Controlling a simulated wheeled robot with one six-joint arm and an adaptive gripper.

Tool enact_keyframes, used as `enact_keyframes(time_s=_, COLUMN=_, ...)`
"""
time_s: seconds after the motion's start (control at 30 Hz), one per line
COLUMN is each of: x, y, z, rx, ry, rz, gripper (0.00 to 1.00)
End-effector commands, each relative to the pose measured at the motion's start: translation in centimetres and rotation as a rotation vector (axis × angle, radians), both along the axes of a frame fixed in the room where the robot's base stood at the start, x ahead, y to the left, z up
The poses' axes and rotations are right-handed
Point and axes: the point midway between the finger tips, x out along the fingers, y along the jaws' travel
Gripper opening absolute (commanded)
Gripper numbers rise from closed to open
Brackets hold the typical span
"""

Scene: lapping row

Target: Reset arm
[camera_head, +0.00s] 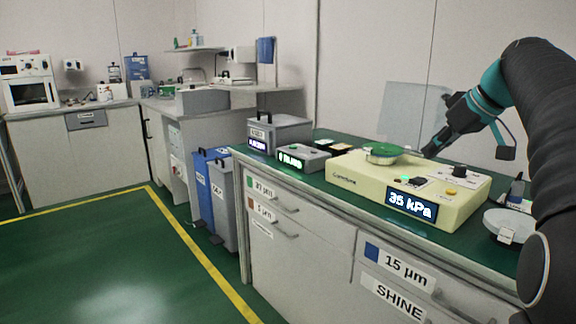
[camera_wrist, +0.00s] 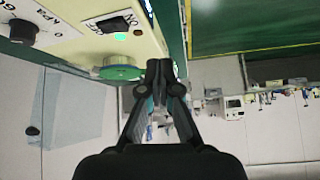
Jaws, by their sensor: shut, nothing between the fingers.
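My arm reaches in from the right in the head view. My gripper (camera_head: 430,151) is shut and empty, above the cream lapping machine (camera_head: 450,205) and to the right of its green round plate (camera_head: 382,150). In the wrist view my gripper (camera_wrist: 160,68) has its fingertips together, with the green plate (camera_wrist: 120,73) just left of the tips in the picture. The cream machine (camera_wrist: 75,38) shows a switch with a green light and a black knob. Its display (camera_head: 411,203) reads 35 kPa in the head view. I see no contact between the gripper and the machine.
The machine stands on a green-topped bench (camera_head: 320,187) with labelled drawers. A small display box (camera_head: 303,158) and a grey case (camera_head: 280,132) stand to its left. A round pale dish (camera_head: 508,222) and a dark bottle (camera_head: 516,189) are at right. Blue and grey bins (camera_head: 213,195) stand on the floor.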

Motion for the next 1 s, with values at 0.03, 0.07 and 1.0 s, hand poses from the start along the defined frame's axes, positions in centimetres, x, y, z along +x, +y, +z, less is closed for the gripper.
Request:
enact_keyframes(time_s=0.03, x=-1.3, y=2.0, z=-0.6, rx=0.001, ry=0.024, rz=-0.027, gripper=0.0)
enact_keyframes(time_s=0.07, x=-2.1, y=2.8, z=-1.2, rx=0.0, ry=0.04, rz=-0.048, gripper=0.0)
enact_keyframes(time_s=1.0, x=-27.2, y=15.5, z=-25.1, rx=-0.085, ry=0.165, rz=-0.463, gripper=0.0)
